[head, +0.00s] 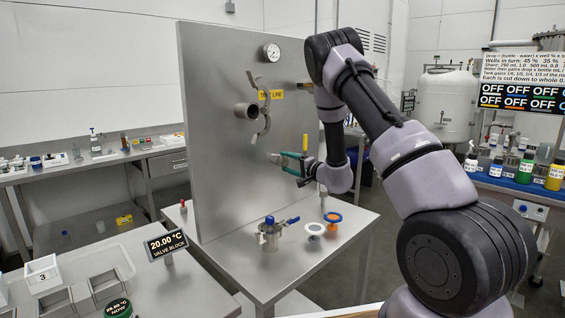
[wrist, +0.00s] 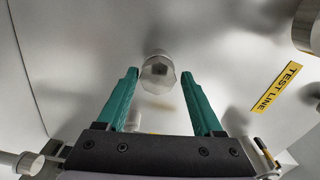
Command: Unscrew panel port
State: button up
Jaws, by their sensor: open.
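A small metal port with a faceted end (wrist: 158,70) sticks out of the upright steel panel (head: 215,150) and is most likely the panel port. My gripper (head: 281,157) is in front of the panel, low and right of the yellow TEST LINE label (head: 270,95). In the wrist view my gripper (wrist: 158,78) is open and empty, its two teal fingers either side of the port's near end, with a visible gap on each side. In the head view the port is small and mostly hidden by the fingers.
A wide pipe stub (head: 246,110) with a clamp (head: 262,118) juts from the panel, above left of my gripper. Below, a valve fitting (head: 270,234), a white ring (head: 314,229) and an orange ring (head: 333,217) stand on the table (head: 300,262). A gauge (head: 271,52) is up high.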

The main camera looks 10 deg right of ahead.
jog(key=m, duration=0.4)
jog(key=shift+d+m, duration=0.1)
jog(key=shift+m, duration=0.3)
jog(key=m, duration=0.7)
jog(key=shift+m, duration=0.4)
jog(key=m, duration=0.4)
jog(key=shift+w, duration=0.1)
grip_shut()
jog(key=n, duration=0.2)
jog(key=shift+n, duration=0.4)
jog(key=shift+d+n, duration=0.2)
jog(key=shift+n, duration=0.8)
